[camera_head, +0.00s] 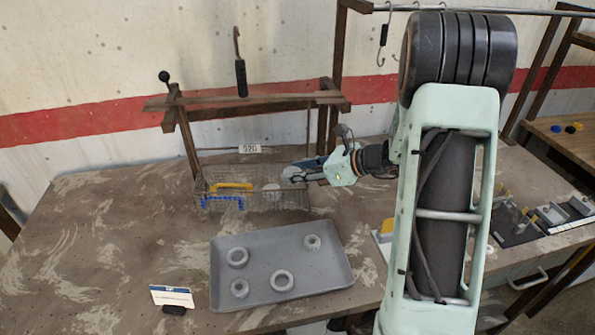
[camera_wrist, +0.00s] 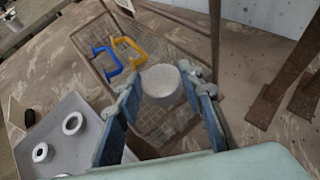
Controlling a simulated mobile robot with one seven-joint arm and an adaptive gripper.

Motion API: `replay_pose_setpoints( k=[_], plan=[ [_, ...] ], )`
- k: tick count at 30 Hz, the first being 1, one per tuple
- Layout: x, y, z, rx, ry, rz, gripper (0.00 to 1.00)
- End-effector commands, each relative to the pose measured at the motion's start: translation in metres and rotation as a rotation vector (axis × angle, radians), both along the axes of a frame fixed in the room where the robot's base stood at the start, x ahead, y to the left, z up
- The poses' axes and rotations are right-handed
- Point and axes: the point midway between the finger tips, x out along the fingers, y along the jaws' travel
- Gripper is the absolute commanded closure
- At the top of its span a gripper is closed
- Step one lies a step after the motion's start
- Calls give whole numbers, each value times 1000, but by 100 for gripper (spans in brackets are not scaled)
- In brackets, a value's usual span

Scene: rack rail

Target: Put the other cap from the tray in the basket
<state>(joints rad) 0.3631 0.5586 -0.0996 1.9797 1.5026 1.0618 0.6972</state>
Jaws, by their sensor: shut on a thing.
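My gripper (camera_head: 292,174) is above the right part of the wire basket (camera_head: 235,203). Its fingers are shut on a pale grey round cap (camera_wrist: 162,82), seen between the fingertips in the wrist view. The basket also shows in the wrist view (camera_wrist: 92,35), below and beyond the fingers. The grey tray (camera_head: 262,252) lies in front of the basket and holds several pale ring-shaped pieces.
A yellow handle (camera_head: 234,186) and a blue handle (camera_head: 222,200) are in the basket's left part. A wooden rack (camera_head: 245,101) with a hook stands behind it. A small sign (camera_head: 172,296) stands left of the tray. The table's left side is clear.

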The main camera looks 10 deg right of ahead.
Motion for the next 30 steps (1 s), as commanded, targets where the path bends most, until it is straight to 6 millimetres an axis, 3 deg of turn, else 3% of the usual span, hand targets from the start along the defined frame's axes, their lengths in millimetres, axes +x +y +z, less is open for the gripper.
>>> replay_pose_setpoints(
  k=[11,12,16,30],
  plan=[
    [-1,-1,-11,-1,5,-1,86],
    [-1,-1,-11,-1,6,-2,61],
    [-2,-1,-13,-2,8,-4,48],
    [-2,-4,-14,-5,13,-8,48]
  ],
)
